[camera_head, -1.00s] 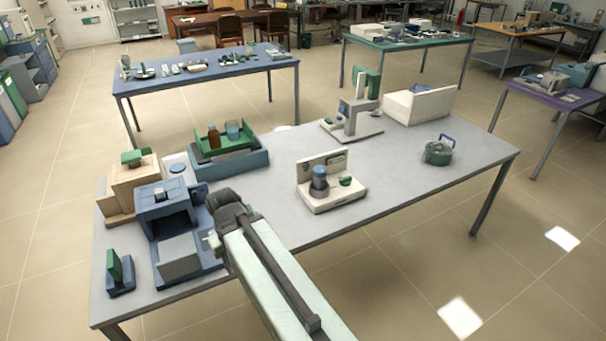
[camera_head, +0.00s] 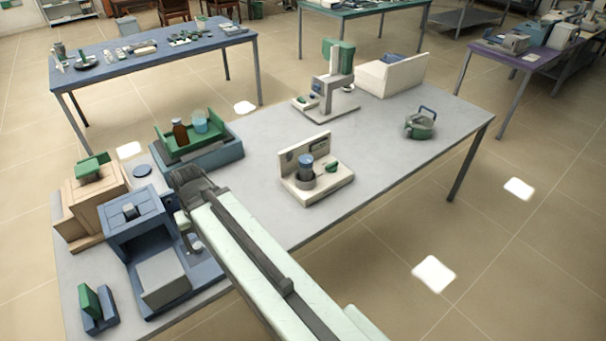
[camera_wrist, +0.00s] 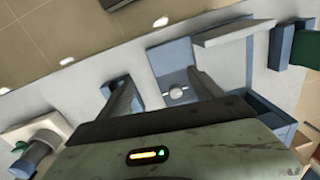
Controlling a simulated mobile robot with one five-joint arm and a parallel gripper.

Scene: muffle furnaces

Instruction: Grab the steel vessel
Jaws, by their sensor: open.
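A small round silvery vessel (camera_wrist: 177,92), seemingly the steel one, stands on a blue base plate (camera_wrist: 171,62) in the wrist view. It also shows in the head view (camera_head: 196,244), just right of the blue furnace (camera_head: 135,218) and partly under my arm. My gripper (camera_wrist: 158,78) is open. Its two fingers reach down on either side of the vessel in the wrist view, with the vessel nearer the right finger and no contact seen. In the head view my gripper (camera_head: 184,228) is beside the furnace's right front; its fingertips are partly hidden.
The furnace's grey block (camera_head: 162,279) stands in front of its opening. A green piece in a blue holder (camera_head: 97,307) is at front left, a wooden box (camera_head: 90,195) behind left, a blue tray with bottles (camera_head: 205,158) behind. The table's middle is clear around a white instrument (camera_head: 318,182).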

